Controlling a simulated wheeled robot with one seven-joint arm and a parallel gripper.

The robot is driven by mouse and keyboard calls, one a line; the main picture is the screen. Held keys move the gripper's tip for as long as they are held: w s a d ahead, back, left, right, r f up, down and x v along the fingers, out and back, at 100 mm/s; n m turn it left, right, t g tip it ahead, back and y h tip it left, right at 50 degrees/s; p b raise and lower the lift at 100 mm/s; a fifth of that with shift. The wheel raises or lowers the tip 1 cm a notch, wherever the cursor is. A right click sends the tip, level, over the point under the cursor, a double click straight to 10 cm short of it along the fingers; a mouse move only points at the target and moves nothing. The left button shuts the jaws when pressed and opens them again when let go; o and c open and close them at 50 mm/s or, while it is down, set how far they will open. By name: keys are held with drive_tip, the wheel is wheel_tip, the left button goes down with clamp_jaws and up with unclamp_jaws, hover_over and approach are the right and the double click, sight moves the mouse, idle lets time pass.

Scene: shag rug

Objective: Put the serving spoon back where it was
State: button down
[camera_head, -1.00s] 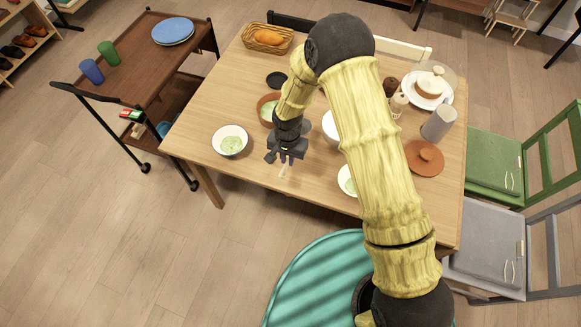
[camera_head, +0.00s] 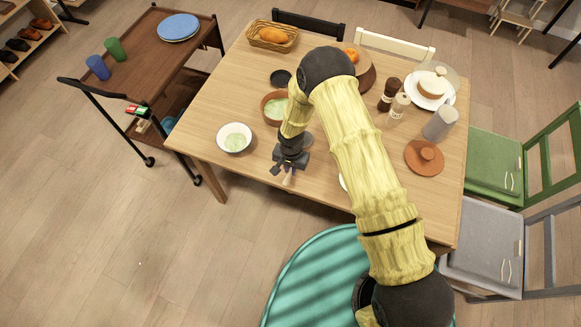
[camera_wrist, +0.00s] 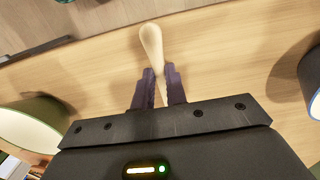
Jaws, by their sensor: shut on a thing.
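A light wooden serving spoon (camera_wrist: 152,42) is in my gripper (camera_wrist: 158,88). In the wrist view its pale rounded end sticks out past the two dark fingers, which are shut on it. In the head view my gripper (camera_head: 289,170) is over the front part of the wooden table (camera_head: 228,95), with a small pale bit of the spoon (camera_head: 287,180) below it. To its left is a white bowl (camera_head: 234,137) with pale green food. Behind it is a brown pot (camera_head: 274,107) with similar green food. The rest of the spoon is hidden by the gripper.
A dark round coaster (camera_head: 280,77) and a bread basket (camera_head: 272,36) are further back. My arm covers the table's middle. A trolley (camera_head: 150,60) stands left.

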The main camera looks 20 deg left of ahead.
drive_tip(key=shift+f, duration=0.3)
drive_tip(key=shift+f, duration=0.15)
drive_tip(key=c, duration=1.4)
unclamp_jaws()
drive_tip(key=shift+c, duration=0.2)
wheel_tip(320, 180, up, 12)
drive_tip(key=b, duration=0.3)
drive_tip(key=shift+b, duration=0.35)
drive_tip(key=shift+w, duration=0.1)
